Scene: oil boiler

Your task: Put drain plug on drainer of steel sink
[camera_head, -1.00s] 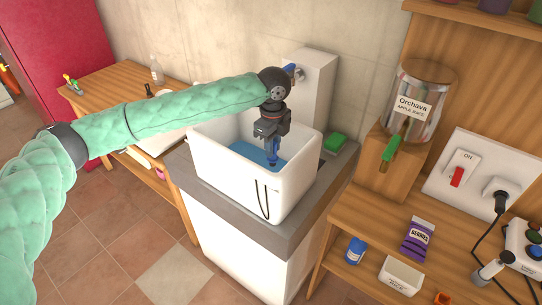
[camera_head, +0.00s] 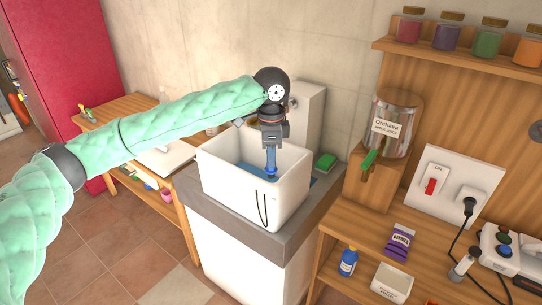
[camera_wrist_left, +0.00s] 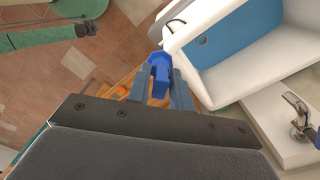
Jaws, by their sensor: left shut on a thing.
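My left gripper (camera_head: 271,150) points down over the white sink basin (camera_head: 225,178), near its front corner in the head view. It is shut on a small blue drain plug (camera_head: 271,172), which also shows between the fingers in the left wrist view (camera_wrist_left: 158,68). The basin has a blue bottom (camera_wrist_left: 235,38) with a small round dark spot that looks like the drainer (camera_wrist_left: 203,41). The plug is apart from that spot. My right gripper (camera_wrist_left: 86,28) shows small at the upper left of the left wrist view; its jaws are unclear.
A tap (camera_wrist_left: 300,115) stands behind the basin. A green sponge (camera_head: 325,162) lies on the grey counter beside it. A wooden shelf unit with a juice dispenser (camera_head: 390,125) stands to the right, and a wooden table (camera_head: 122,122) to the left.

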